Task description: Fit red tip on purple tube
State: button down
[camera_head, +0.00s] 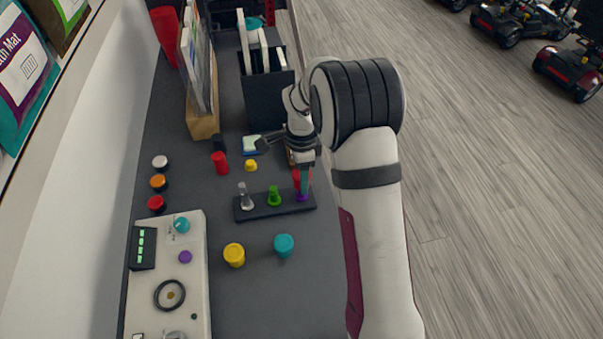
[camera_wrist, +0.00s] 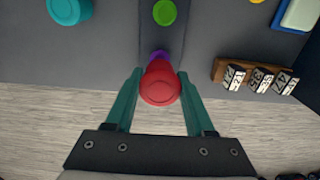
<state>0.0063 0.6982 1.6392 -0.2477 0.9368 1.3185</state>
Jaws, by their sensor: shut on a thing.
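My gripper (camera_head: 303,180) is over the right end of a dark rack (camera_head: 262,209). Its teal fingers are shut on the red tip (camera_wrist: 160,86), which shows between them in the wrist view and partly in the head view (camera_head: 297,177). The purple tube (camera_head: 302,197) stands at the rack's right end, directly below the tip. In the wrist view only a sliver of the purple tube (camera_wrist: 157,55) shows past the tip. I cannot tell whether tip and tube touch. A green piece (camera_head: 274,196) and a grey piece (camera_head: 246,197) also stand in the rack.
A yellow cap (camera_head: 234,255) and a teal cap (camera_head: 284,245) stand in front of the rack. Another red piece (camera_head: 220,163) and a small yellow piece (camera_head: 250,166) are behind it. A pale control panel (camera_head: 195,270) is at left, a black bin (camera_head: 268,100) behind.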

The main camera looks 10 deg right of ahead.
jog(key=shift+f, duration=1.2)
dwell(0.4)
grip_release()
jog(key=shift+r, duration=3.05)
jog(key=s+a+r+n, duration=0.1)
jog(key=s+r+n, duration=0.3)
jog(key=s+r, duration=0.45)
jog(key=s+a+r+n+y, duration=0.1)
jog(key=s+n, duration=0.3)
jog(key=s, duration=0.7)
jog(key=s+a+r+n, duration=0.1)
jog(key=s+n, duration=0.3)
jog(key=s, duration=0.7)
jog(key=shift+s+a+r+y, duration=0.15)
jog(key=shift+s+a+y, duration=0.15)
jog(key=shift+a+y, duration=0.1)
